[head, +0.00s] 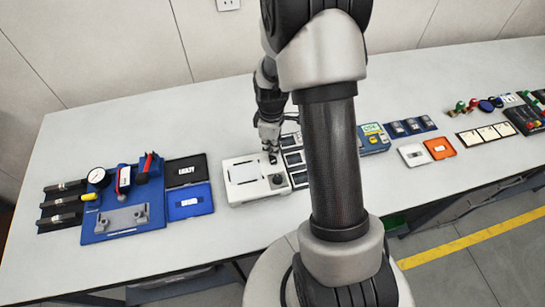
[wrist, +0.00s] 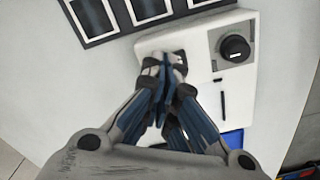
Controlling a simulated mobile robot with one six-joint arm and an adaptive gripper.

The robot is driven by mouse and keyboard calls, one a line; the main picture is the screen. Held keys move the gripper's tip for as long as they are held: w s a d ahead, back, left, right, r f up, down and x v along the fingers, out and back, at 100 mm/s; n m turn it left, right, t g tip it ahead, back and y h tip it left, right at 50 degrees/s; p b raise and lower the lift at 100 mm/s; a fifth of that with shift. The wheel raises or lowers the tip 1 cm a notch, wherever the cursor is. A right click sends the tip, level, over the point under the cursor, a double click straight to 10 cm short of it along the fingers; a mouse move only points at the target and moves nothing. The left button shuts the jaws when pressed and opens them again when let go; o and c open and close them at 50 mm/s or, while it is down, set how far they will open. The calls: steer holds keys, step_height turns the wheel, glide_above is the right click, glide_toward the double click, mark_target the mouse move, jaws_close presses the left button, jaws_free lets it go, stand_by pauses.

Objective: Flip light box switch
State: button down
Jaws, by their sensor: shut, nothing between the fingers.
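The light box (head: 231,191) is a white box with a pale panel and a black round knob (head: 277,181), standing on the bench in the head view. In the wrist view the light box (wrist: 207,60) fills the middle, with the knob (wrist: 235,48) to the right of my fingers. My gripper (head: 271,155) is shut and empty, pointing down over the box's far right corner. In the wrist view its fingertips (wrist: 164,66) are together over the box top. The switch is not clearly seen; the fingers cover that corner. I cannot tell whether they touch it.
A dark-framed row of panels (wrist: 117,14) lies close beside the box. Blue and black cases (head: 188,201) and a blue board with a gauge (head: 97,177) stand to the left. More devices, including an orange one (head: 439,149), are to the right. Bench in front is clear.

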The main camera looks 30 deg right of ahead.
steer(key=shift+f+b, duration=0.5)
steer(key=shift+f, duration=0.2)
steer(key=shift+r, duration=0.15)
steer(key=shift+r+p, duration=2.6)
steer(key=shift+r, duration=0.8)
steer(key=shift+r, duration=0.25)
steer(key=s+a+r+m+t+b, duration=0.25)
steer(key=s+a+r, duration=0.25)
steer(key=r, duration=0.5)
steer(key=s+a+r+m+t+b, duration=0.1)
steer(key=s+a+r+m, duration=0.2)
steer(key=s+a+r, duration=0.45)
steer(key=s+r+m+t+b, duration=0.1)
steer(key=s+r+m, duration=0.2)
steer(key=s, duration=0.4)
steer(key=shift+r, duration=0.15)
